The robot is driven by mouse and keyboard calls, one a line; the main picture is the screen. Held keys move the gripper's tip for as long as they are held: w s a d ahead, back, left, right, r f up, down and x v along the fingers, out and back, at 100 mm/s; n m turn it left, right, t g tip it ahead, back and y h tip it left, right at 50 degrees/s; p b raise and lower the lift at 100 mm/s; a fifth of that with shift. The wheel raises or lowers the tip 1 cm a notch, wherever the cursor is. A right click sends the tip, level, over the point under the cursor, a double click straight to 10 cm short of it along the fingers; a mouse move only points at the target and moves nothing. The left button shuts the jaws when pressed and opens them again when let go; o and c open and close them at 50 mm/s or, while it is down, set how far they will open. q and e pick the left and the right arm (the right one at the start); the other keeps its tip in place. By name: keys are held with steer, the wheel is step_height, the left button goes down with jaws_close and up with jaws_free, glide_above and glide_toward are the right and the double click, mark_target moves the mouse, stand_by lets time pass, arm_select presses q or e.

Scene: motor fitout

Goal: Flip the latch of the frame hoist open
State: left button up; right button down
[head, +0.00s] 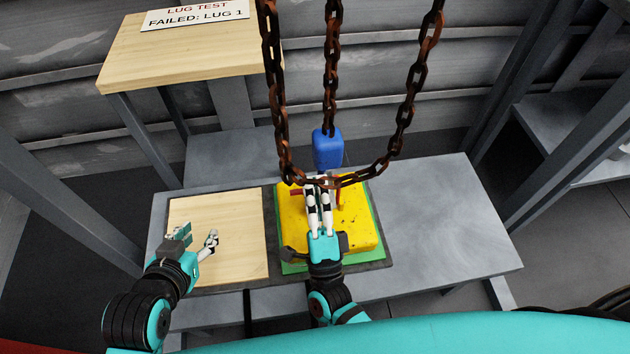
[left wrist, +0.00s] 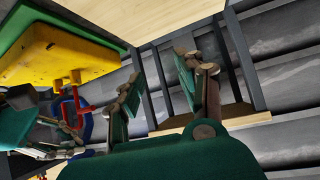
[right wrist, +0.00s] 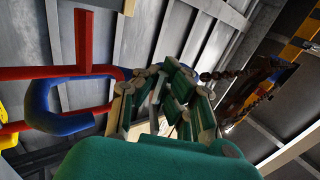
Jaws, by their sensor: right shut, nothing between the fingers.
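The hoist's blue hook block (head: 328,148) hangs from the middle chain above the yellow block. In the right wrist view the blue hook (right wrist: 42,100) bends around red bars (right wrist: 82,45); I cannot tell which red part is the latch or how it stands. My right gripper (head: 320,181) is shut and empty, just below the blue block and beside the hook; its fingers (right wrist: 165,85) hide part of the hook's end. My left gripper (head: 197,238) is open and empty above the wooden board. The hook also shows in the left wrist view (left wrist: 86,128).
A yellow block (head: 350,225) with red lugs (head: 297,191) lies on a green mat (head: 375,215) on the grey table (head: 440,220). A rusty chain loop (head: 410,100) hangs around the hook. A wooden board (head: 235,210) lies left. The table's right side is clear.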

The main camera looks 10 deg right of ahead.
arm_select(q)
steer(key=s+a+f+g+p, duration=0.1)
steer(key=s+f+g, duration=0.1)
steer(key=s, duration=0.3)
steer(key=s+a+f+g+y+p, duration=0.1)
steer(key=s+a+f+g, duration=0.1)
steer(key=s+f+g, duration=0.1)
steer(key=s+g, duration=0.1)
steer(key=s, duration=0.1)
steer(key=shift+s+a+g+y, duration=0.3)
steer(key=shift+s, duration=0.05)
arm_select(e)
steer(key=shift+s+f+g, duration=0.1)
steer(key=shift+f+g, duration=0.3)
steer(key=shift+g, duration=0.2)
steer(key=c, duration=1.7)
jaws_free()
steer(key=shift+o, duration=0.3)
steer(key=shift+r, duration=0.15)
steer(key=v, duration=1.2)
